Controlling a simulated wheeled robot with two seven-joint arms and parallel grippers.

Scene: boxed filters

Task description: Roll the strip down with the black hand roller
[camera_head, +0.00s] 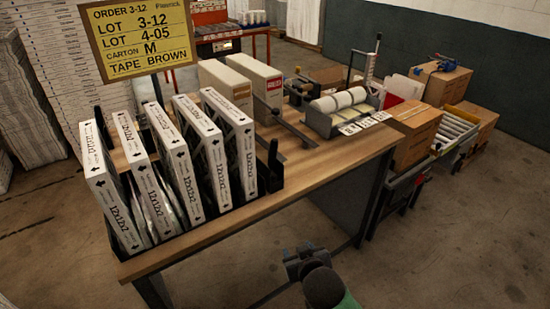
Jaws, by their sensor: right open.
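My right gripper (303,257) is low in the middle of the head view, off the front edge of the workbench (300,185). It is open, and nothing shows between its fingers. My left gripper is not in view. I cannot clearly make out a black hand roller or a strip laid for rolling. A dark dispenser (322,121) with several white rolls (345,100) stands at the right end of the bench, with small white labels (362,125) at its front.
Several white boxed filters (216,150) stand in a black rack at the bench's left. Two cartons (262,80) stand behind. A yellow order sign (140,35) hangs at upper left. Brown boxes (415,130) and a roller conveyor (452,132) are at the right. The bench's front strip is clear.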

